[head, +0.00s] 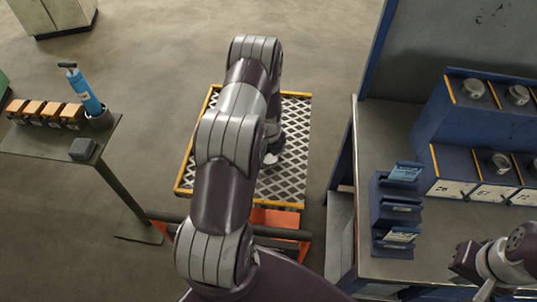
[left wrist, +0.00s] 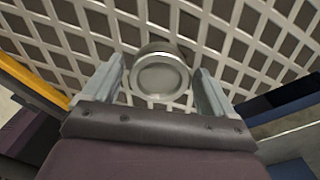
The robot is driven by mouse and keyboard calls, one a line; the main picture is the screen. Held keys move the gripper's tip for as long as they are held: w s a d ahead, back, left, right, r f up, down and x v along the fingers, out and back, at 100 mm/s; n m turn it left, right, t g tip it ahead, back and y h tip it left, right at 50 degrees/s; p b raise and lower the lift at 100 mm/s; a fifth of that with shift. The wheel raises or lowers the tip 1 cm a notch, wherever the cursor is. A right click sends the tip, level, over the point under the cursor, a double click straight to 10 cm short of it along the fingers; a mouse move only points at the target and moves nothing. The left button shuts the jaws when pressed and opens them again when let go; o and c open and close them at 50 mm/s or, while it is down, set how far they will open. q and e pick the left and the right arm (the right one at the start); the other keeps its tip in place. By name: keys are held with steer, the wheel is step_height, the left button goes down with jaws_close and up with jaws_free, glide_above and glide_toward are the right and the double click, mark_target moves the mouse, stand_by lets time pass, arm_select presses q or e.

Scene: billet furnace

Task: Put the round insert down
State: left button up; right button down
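The round insert (left wrist: 160,76) is a grey metal cup-like disc with a raised rim. In the left wrist view it sits over the white lattice surface, between the two fingers of my left gripper (left wrist: 160,92), with a visible gap on each side. The gripper is open. In the head view my left arm reaches over the yellow-edged lattice platform (head: 290,183) and largely hides the hand; a small pale piece shows below the wrist. My right gripper (head: 476,268) is at the lower right, partly cut off, and its fingers are not clear.
A blue stepped rack (head: 432,140) with round metal pieces stands on the right bench (head: 385,130). A small blue holder (head: 395,215) stands in front of it. At left, a side table (head: 55,145) carries orange-topped blocks and a blue pump (head: 86,93). Open floor lies beyond the platform.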

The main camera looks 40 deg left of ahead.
mark_target(271, 159)
arm_select(q)
steer(key=shift+r, duration=0.55)
step_height(271, 159, up, 12)
steer(key=b, duration=0.3)
steer(key=s+d+r+n, duration=0.3)
steer(key=s+d+n, duration=0.3)
steer(key=d+n, duration=0.3)
steer(key=s+d+r+n+t, duration=0.1)
steer(key=s+d+r+n, duration=0.3)
steer(key=s+d+n, duration=0.3)
steer(key=d+n, duration=0.1)
steer(key=n, duration=0.4)
steer(key=shift+d, duration=0.35)
steer(key=shift+s+d, duration=0.1)
